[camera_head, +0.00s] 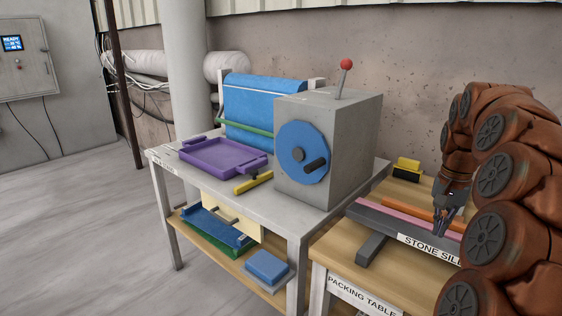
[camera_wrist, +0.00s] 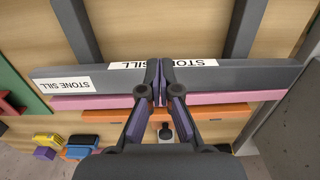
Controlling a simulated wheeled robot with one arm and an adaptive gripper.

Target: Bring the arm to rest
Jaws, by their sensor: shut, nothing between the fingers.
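My gripper (camera_head: 441,222) is at the right in the head view, at the end of my brown arm, over the dark grey stone sill (camera_head: 385,222). In the wrist view my gripper (camera_wrist: 160,98) is shut and empty, its fingertips together in front of the sill (camera_wrist: 100,80). The sill carries white "STONE SILL" labels. A pink strip (camera_wrist: 95,101) runs along one long side of it. I cannot tell whether the fingertips touch the sill.
The sill lies on the packing table (camera_head: 338,240). A grey machine (camera_head: 345,150) with a blue disc and red-knobbed lever stands on the neighbouring table, beside a purple tray (camera_head: 222,153). A yellow and black block (camera_head: 407,168) sits behind the sill. Open floor lies at the left.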

